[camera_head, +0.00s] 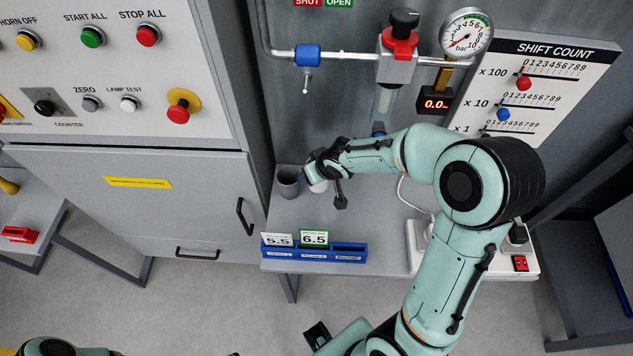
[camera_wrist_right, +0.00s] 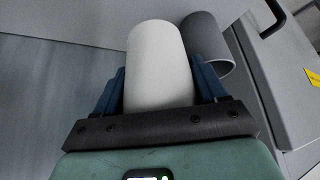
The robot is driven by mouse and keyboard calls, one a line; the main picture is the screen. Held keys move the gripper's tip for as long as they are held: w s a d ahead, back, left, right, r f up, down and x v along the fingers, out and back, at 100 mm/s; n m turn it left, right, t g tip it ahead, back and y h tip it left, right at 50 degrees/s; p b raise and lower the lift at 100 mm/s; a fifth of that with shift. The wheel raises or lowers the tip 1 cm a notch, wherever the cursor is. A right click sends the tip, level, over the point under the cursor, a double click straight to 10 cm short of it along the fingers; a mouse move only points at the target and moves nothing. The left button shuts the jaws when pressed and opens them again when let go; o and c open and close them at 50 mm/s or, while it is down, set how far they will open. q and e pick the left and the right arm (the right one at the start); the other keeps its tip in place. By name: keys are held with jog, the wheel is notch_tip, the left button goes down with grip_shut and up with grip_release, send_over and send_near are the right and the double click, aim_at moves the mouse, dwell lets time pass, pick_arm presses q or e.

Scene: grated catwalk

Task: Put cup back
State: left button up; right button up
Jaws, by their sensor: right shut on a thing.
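A white cup (camera_head: 318,186) is in the jaws of my right gripper (camera_head: 316,172), mostly hidden by it in the head view. In the right wrist view the white cup (camera_wrist_right: 158,55) sits between the two blue fingers, which press on its sides. A dark grey cup (camera_head: 287,182) stands on the grey bench (camera_head: 350,222) just left of the white one. The grey cup (camera_wrist_right: 205,42) also shows close beside it in the wrist view. I cannot tell whether the white cup touches the bench. My left gripper is not seen.
A blue rack (camera_head: 345,253) with cards 5.5 and 6.5 lies along the bench's front edge. A pipe with a valve and gauge (camera_head: 466,34) is behind. A grey cabinet (camera_head: 130,215) borders the bench on the left. A white power box (camera_head: 470,258) is at right.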

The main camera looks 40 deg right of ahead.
jog(key=shift+s+f+b, duration=0.15)
jog(key=shift+s+f, duration=0.1)
jog(key=shift+f, duration=0.35)
jog(key=shift+s+f+b, duration=0.15)
jog(key=shift+s+f, duration=0.05)
jog(key=shift+f, duration=0.4)
jog(key=f, duration=0.1)
jog(key=f+b, duration=0.2)
jog(key=shift+w+f, duration=0.25)
jog(key=shift+f, duration=0.1)
jog(key=shift+w+d+p, duration=0.3)
jog(key=shift+w+p, duration=0.2)
jog(key=shift+p, duration=0.05)
jog(key=shift+c, duration=0.5)
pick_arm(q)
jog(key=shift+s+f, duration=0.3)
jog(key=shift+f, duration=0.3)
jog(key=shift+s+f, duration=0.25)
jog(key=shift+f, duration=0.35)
pick_arm(e)
jog(key=o, duration=0.9)
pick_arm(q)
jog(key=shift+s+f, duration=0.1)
pick_arm(e)
jog(key=shift+w+r, duration=0.1)
